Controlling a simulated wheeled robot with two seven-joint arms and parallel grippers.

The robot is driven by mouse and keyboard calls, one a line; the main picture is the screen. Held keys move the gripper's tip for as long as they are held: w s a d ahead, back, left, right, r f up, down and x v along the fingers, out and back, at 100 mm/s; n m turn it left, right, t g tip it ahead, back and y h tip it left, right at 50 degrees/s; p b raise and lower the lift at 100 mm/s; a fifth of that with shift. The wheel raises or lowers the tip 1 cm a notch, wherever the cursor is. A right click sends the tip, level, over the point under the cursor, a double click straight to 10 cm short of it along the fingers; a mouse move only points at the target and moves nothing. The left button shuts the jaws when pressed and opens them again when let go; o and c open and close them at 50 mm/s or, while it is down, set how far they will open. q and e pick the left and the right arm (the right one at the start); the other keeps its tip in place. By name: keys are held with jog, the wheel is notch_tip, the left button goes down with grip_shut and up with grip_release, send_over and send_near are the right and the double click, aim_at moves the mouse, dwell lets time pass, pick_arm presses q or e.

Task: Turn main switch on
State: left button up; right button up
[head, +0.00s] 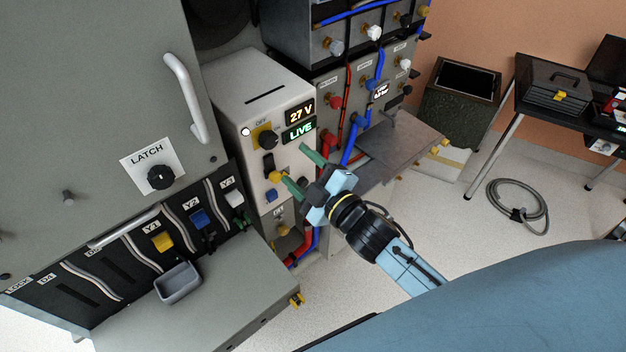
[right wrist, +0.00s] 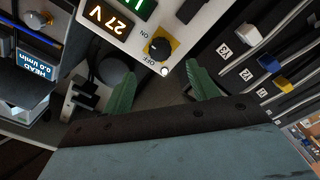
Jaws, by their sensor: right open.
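The main switch is a black rotary knob (head: 267,139) on a yellow plate, on the front of a white power box (head: 238,92). It also shows in the right wrist view (right wrist: 160,47), with OFF and ON labels beside it. I cannot tell clearly which label the knob points to. In the right wrist view, the knob lies beyond the gap between the fingertips (right wrist: 161,72), untouched. My left gripper is out of view.
A grey cabinet with a LATCH knob (head: 161,177) and Y1, Y2, Y3 connectors stands left, with a grey bin (head: 178,282) on its ledge. Red and blue cables (head: 356,139) hang close right of the power box. A coiled hose (head: 517,206) lies on the floor.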

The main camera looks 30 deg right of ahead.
jog(key=shift+v, duration=1.95)
jog(key=s+d+f+m+g+h+b, duration=0.2)
jog(key=s+f+m+g+b, duration=0.15)
jog(key=f, duration=1.45)
jog(key=s+d+f+m+g+h+b, duration=0.15)
jog(key=s+f+g, duration=0.3)
jog(key=f, duration=1.25)
jog(key=s+d+f+m+g+b, duration=0.1)
jog(key=s+f+g, duration=0.3)
jog(key=s+f, duration=0.8)
jog(key=s+d+f+m+g+b, duration=0.1)
jog(key=s+f+m+g+b, duration=0.3)
jog(key=s+f, duration=0.7)
jog(key=s+h, duration=0.1)
jog(key=s, duration=0.5)
jog(key=shift+s+d+f+m, duration=0.2)
jog(key=shift+d+f+m, duration=0.05)
jog(key=shift+f+m, duration=0.1)
